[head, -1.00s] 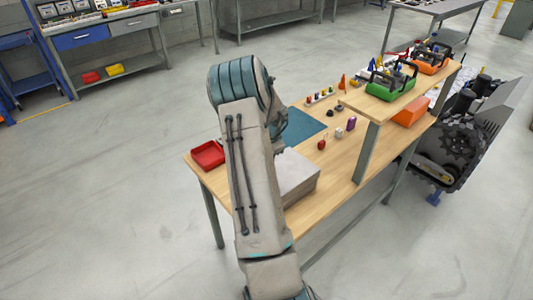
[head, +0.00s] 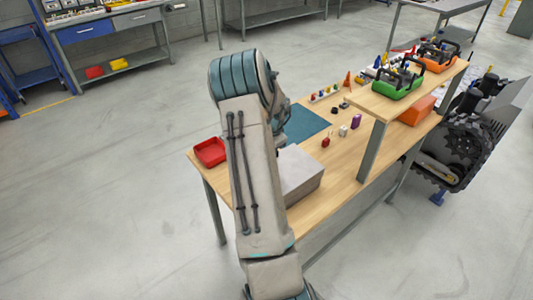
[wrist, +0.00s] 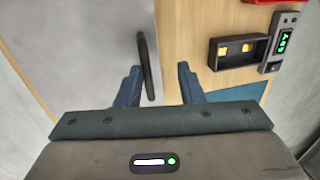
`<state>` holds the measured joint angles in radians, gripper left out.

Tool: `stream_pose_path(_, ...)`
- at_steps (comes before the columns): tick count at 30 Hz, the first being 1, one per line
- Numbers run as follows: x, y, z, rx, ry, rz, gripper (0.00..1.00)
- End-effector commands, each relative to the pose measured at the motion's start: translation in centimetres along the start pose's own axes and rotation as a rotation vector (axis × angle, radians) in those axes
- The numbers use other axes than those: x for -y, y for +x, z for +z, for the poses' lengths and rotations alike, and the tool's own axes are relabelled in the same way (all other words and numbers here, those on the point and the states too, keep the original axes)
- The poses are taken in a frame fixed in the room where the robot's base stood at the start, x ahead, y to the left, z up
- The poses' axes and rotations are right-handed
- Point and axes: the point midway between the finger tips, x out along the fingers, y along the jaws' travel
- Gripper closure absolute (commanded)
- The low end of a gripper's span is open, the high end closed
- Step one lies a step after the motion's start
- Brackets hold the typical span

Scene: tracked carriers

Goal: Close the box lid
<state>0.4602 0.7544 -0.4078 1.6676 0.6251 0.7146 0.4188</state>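The box (head: 300,175) is a light grey block on the wooden table, partly hidden behind my arm in the head view. In the wrist view a grey flat surface (wrist: 95,45), apparently the box's lid, fills the upper left. A dark curved bar (wrist: 147,65), which looks like a handle, lies along its right edge. My gripper (wrist: 159,72) is open, its two blue fingers apart. The bar appears between the fingers, nearer the left one; I cannot tell whether it touches. My gripper is mostly hidden by my arm in the head view. How far the lid stands open is unclear.
A red tray (head: 210,151) sits at the table's left end. A blue mat (head: 308,124) and small items lie beyond the box. A black holder (wrist: 238,51) and a green-lit device (wrist: 285,42) are right in the wrist view.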

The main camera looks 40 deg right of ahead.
Motion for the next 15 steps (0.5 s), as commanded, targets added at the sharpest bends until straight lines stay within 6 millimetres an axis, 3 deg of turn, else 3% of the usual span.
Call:
stream_pose_path(9,0.5,-6.8,0.3,-0.002,-0.008,-0.011,0.70)
stream_pose_path(15,0.3,-10.4,0.3,0.001,-0.005,-0.007,0.70)
